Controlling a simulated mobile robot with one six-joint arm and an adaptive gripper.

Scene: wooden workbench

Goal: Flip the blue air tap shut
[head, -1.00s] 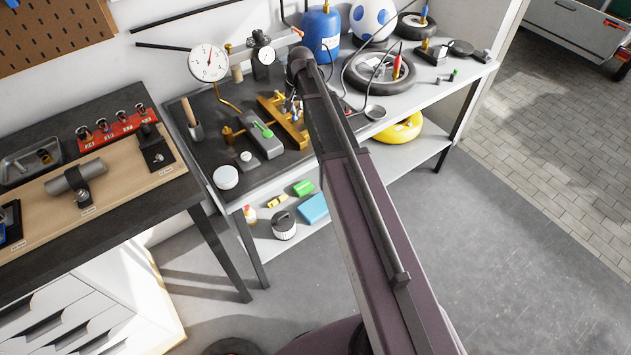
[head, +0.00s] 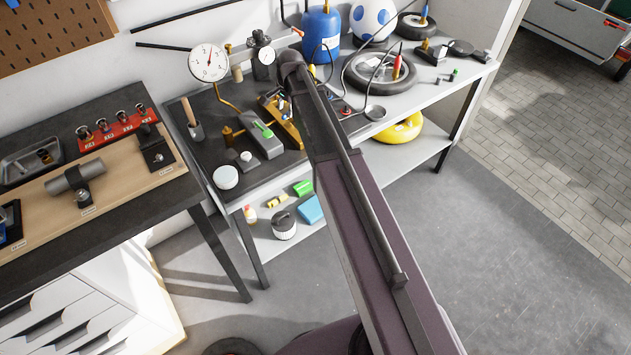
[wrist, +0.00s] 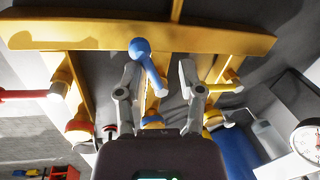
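The blue air tap (wrist: 139,50) has a round knob and a short lever on a brass manifold (wrist: 230,41). In the wrist view its lever slants down and right, between the fingers of my gripper (wrist: 160,72). The gripper is open, with one finger on each side of the lever; whether either finger touches it I cannot tell. In the head view the manifold (head: 291,134) is partly hidden behind my arm, and I cannot make out the blue tap clearly there.
A red tap lever (wrist: 25,94) and a yellow one (wrist: 226,87) flank the blue tap. On the bench a gauge (head: 208,63), a grey block with a green top (head: 262,141), a blue cylinder (head: 321,35) and a wheel (head: 379,75) stand around the manifold.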

